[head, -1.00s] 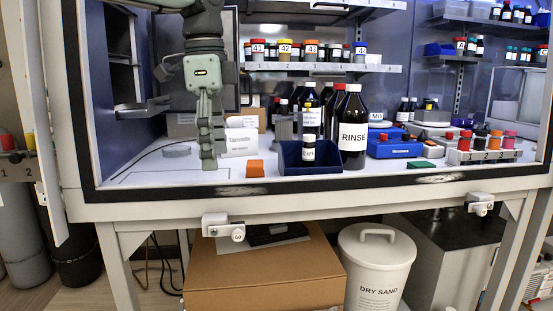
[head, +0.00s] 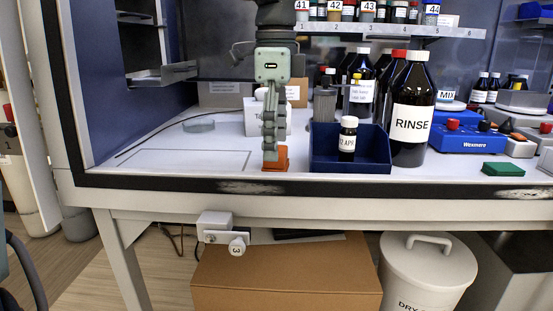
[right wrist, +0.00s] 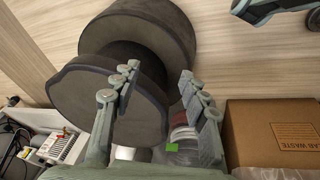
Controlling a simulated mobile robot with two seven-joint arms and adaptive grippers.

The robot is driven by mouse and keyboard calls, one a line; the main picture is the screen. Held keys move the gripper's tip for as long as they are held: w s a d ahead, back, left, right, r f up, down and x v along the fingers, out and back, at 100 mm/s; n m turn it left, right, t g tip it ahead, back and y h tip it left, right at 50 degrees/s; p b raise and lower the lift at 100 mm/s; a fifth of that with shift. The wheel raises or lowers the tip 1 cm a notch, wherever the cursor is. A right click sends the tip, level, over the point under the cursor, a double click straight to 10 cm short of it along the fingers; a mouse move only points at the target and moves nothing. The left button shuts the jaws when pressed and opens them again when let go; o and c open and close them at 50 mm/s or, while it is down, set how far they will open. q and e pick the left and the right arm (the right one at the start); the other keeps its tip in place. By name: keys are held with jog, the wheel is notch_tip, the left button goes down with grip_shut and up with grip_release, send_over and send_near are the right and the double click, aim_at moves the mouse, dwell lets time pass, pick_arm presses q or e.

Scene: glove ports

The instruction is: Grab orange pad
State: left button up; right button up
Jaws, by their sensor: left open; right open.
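The orange pad (head: 283,157) lies on the white work surface near its front edge, left of a blue bin. My left gripper (head: 270,157) points straight down right at the pad and hides part of it. Its fingers show nearly edge-on, open; I cannot tell whether they touch the pad or are around it. In the right wrist view my right gripper (right wrist: 160,75) is open and empty, its fingers well apart, above the floor away from the work surface.
The RINSE bottle (head: 411,110) and a green pad (head: 503,169) are farther right. A shallow glass dish (head: 198,125) is left. A cardboard box (right wrist: 272,130) shows beside my right gripper.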

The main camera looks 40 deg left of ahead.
pick_arm(q)
jog(key=shift+f, duration=1.2)
jog(key=c, duration=1.2)
jog(key=shift+o, duration=0.2)
jog(key=shift+r, duration=0.1)
